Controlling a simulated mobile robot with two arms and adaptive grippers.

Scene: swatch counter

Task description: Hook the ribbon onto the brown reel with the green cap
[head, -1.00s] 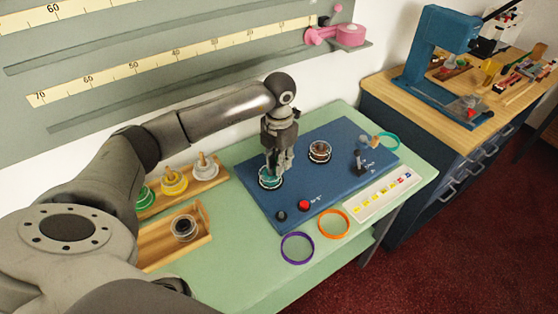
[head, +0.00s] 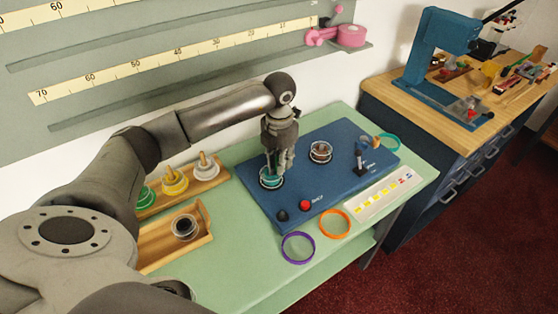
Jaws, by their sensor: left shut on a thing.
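My left gripper (head: 276,167) reaches down from above at the left of the blue board (head: 330,195). Its fingers are shut at a teal reel (head: 271,181) with a pale rim, which sits in or on the board; the fingers hide part of it. A brown reel (head: 320,153) with a pale rim sits to the right on the same board. I cannot make out a green cap on it. No loose ribbon can be made out clearly. My right gripper is not in view.
Purple (head: 298,248) and orange (head: 335,223) rings lie at the front of the green table. A teal ring (head: 388,142) lies at the board's right end. A white label strip (head: 384,193) lies at right. Wooden trays (head: 163,236) with spools stand at left.

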